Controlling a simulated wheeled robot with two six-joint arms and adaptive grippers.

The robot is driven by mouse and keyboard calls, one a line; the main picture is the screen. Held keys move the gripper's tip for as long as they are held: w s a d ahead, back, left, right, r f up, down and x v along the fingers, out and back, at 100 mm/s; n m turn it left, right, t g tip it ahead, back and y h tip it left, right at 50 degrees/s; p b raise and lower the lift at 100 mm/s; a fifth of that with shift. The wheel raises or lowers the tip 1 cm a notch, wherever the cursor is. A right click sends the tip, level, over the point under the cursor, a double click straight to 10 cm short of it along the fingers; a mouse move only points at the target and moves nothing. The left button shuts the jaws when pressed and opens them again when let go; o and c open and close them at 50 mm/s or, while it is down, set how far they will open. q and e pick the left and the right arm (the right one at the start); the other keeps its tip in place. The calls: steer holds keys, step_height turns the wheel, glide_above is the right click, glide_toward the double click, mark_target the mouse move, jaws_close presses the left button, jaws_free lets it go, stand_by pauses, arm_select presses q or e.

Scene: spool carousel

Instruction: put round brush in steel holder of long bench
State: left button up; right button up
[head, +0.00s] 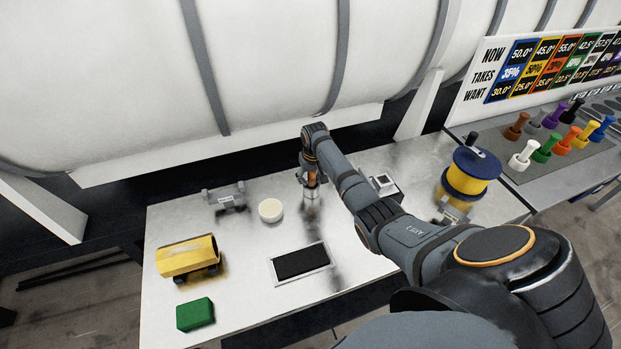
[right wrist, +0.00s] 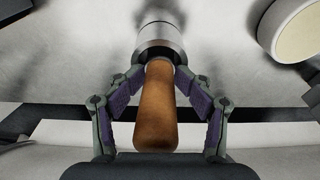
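The round brush shows as a brown wooden handle (right wrist: 157,110) between the fingers of my right gripper (right wrist: 160,77) in the right wrist view. The fingertips close on the handle's far end, beside a shiny steel cylinder (right wrist: 160,43). In the head view the right gripper (head: 311,182) hangs over the back middle of the long bench (head: 235,290), pointing down. The steel cylinder (head: 311,195) is just below it; I cannot tell whether it is the brush's collar or the steel holder. Bristles are not clearly seen. My left gripper is not in view.
A cream round pot (head: 270,210) and a grey bracket (head: 225,198) stand left of the gripper. A black pad (head: 301,262), a yellow cylinder (head: 188,256) and a green block (head: 195,314) are in front. A yellow spool (head: 468,177) stands right. A white tank (head: 270,60) overhangs the back.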

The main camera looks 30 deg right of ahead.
mark_target(313, 180)
steer(key=shift+s+f, duration=0.2)
steer(key=shift+s, duration=0.05)
steer(key=shift+r, duration=0.25)
step_height(313, 180, up, 13)
steer(key=s+b, duration=0.1)
steer(key=shift+s+a+b, duration=0.15)
steer(key=shift+b, duration=0.2)
